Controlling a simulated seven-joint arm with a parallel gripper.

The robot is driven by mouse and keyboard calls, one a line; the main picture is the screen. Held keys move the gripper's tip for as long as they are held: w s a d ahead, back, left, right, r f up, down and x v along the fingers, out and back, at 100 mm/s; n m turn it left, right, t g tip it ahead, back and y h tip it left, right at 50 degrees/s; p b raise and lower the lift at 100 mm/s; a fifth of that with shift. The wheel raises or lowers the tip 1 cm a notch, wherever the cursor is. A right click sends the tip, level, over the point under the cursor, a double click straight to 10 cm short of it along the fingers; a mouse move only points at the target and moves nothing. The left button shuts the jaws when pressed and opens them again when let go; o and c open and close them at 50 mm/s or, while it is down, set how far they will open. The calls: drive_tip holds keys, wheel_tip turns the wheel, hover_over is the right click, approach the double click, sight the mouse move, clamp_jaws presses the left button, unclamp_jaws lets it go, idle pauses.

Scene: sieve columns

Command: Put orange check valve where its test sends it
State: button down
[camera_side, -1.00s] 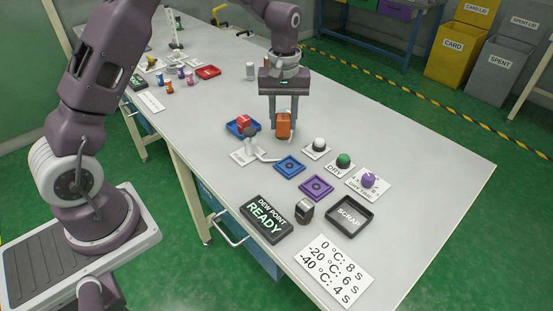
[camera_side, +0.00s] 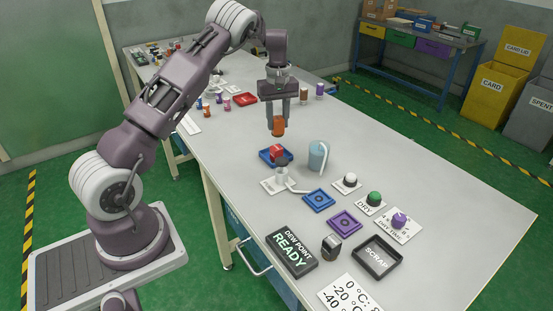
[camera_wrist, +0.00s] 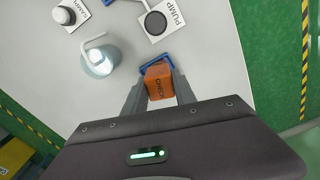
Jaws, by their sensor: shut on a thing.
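The orange check valve (camera_side: 278,127) is held between the fingers of my gripper (camera_side: 277,118), which is shut on it. It hangs above the table, just behind the blue tray (camera_side: 266,159) in the side view. A black tray marked SCRAP (camera_side: 377,262) is at the front right. The dew point display (camera_side: 291,252) reads READY. A blue pad (camera_side: 319,200) and a purple pad (camera_side: 345,222) lie in the middle.
A white button (camera_side: 350,180), green DRY button (camera_side: 374,199) and purple DRY TIME knob (camera_side: 399,221) line the right. The table's right side is clear.

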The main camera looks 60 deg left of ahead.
drive_tip(key=a+f+n, duration=0.3)
drive_tip(key=a, duration=0.3)
hover_over(268, 156)
wheel_tip(268, 156, down, 10)
drive_tip(key=shift+r, duration=0.15)
drive_tip(key=c, duration=1)
unclamp_jaws()
